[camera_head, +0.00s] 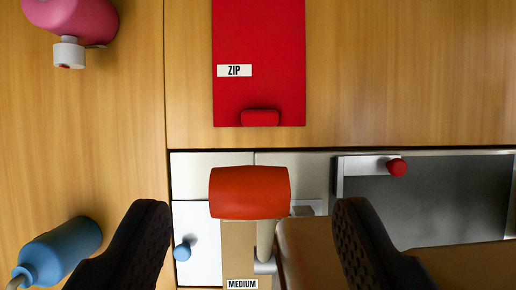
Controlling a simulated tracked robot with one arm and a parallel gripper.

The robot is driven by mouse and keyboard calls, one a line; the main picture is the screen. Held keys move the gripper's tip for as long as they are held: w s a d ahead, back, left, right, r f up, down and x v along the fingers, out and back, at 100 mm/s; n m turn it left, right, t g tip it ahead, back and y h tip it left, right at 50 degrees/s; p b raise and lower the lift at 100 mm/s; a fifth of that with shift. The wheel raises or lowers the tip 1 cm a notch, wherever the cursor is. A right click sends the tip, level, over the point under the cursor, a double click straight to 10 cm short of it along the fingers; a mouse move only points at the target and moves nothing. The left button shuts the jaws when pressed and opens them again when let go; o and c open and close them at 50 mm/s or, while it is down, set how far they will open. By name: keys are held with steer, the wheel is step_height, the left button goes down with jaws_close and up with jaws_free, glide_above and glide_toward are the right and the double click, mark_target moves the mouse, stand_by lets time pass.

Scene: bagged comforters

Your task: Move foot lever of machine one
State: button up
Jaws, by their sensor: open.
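An orange-red rounded pad (249,192) lies crosswise on a pale upright stem (264,240), near the middle of the view. It looks like a lever handle, but I cannot tell for sure that it is machine one's foot lever. My gripper (249,205) is open, with one dark finger to the left of the pad and one to the right. Clear gaps show between the pad and both fingers in the picture. I cannot tell how far beyond the fingertips the pad is. The lower end of the stem is at a grey bracket, partly covered by a brown surface.
A red panel labelled ZIP (259,60) with a red knob is above. A MEDIUM label (242,284) is below. A blue knob (182,251) is on a white panel at left. A grey panel has a red knob (397,167). Pink (75,18) and blue (62,250) bottle-like objects are at left.

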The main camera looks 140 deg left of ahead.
mark_target(249, 202)
steer(key=shift+x, duration=1.95)
steer(key=shift+a, duration=0.1)
steer(key=shift+c, duration=0.3)
jaws_close()
